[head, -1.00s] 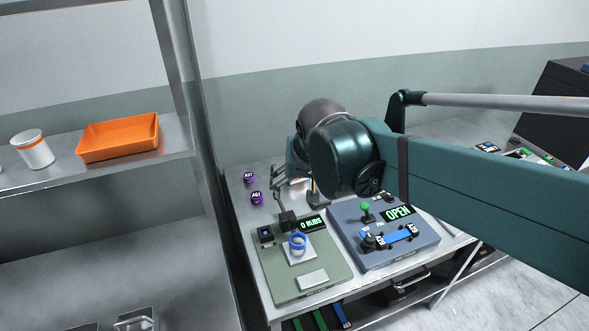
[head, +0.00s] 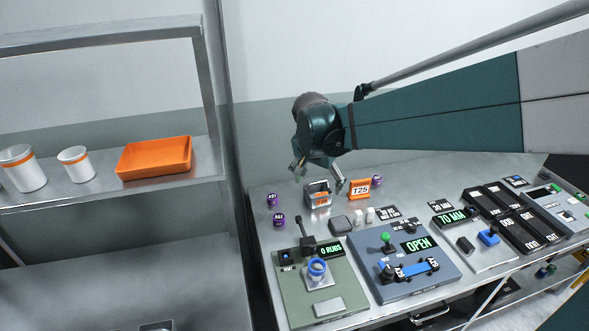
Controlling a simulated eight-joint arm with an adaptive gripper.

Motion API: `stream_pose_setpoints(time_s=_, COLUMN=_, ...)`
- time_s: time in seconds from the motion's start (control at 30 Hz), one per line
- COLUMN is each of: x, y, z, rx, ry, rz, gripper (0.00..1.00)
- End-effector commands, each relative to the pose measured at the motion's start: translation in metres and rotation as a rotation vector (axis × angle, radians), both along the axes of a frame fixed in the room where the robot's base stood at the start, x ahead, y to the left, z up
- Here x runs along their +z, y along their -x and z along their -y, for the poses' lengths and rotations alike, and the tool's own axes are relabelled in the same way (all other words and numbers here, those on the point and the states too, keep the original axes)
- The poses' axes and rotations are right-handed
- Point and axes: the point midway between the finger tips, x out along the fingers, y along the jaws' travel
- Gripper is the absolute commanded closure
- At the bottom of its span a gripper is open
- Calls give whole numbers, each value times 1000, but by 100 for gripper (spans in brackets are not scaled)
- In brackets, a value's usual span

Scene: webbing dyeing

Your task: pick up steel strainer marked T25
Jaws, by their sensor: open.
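A small steel strainer (head: 318,197), box-shaped with an orange tag on its front, stands on the steel bench near the back. The tag's lettering is too small to read. An orange-framed sign reading T25 (head: 360,189) stands just right of it. My gripper (head: 319,176) is open above the strainer, its fingers pointing down and spread to either side of the strainer's top. I cannot tell whether the fingers touch it. The nearer finger shows just right of the strainer's upper edge.
Purple pots (head: 272,200) stand to the left, and another (head: 376,181) is behind the sign. A dark grey block (head: 341,222) and small white pieces (head: 364,215) lie in front. A green rubbing device (head: 320,290) and a blue-grey OPEN device (head: 405,264) fill the front.

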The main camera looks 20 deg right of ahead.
Motion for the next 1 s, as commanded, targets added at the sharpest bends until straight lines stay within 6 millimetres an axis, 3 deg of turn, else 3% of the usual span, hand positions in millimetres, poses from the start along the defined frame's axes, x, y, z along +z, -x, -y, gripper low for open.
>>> stream_pose_setpoints(time_s=0.47, x=-25, y=-70, z=14, rx=-226, ry=7, rz=-30, gripper=27)
stream_pose_setpoints(time_s=1.0, x=-75, y=-138, z=30, rx=-492, ry=35, rz=-43, gripper=27)
